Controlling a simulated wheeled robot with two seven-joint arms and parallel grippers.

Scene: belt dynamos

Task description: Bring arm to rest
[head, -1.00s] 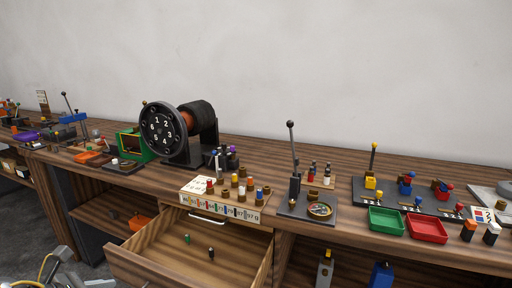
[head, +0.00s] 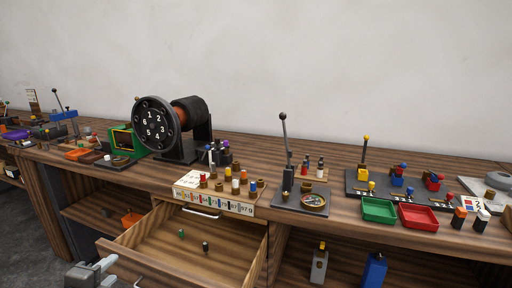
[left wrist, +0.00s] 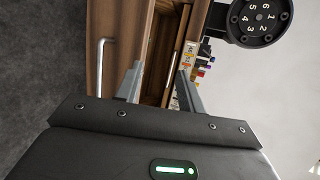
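My left gripper (head: 102,272) shows at the bottom left of the head view, low in front of the open drawer (head: 122,246). In the left wrist view my left gripper (left wrist: 158,86) has its two fingers well apart with nothing between them. Beyond the fingers are the drawer (left wrist: 160,42) and its handle-side front. The gripper is apart from the drawer in the head view. My right gripper is in neither view.
The wooden bench carries a black dial machine (head: 154,124), a numbered peg block (head: 214,194), a lever on a plate (head: 286,150), a green tray (head: 379,211) and a red tray (head: 418,217). Two small pegs stand in the drawer. Grey floor lies at lower left.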

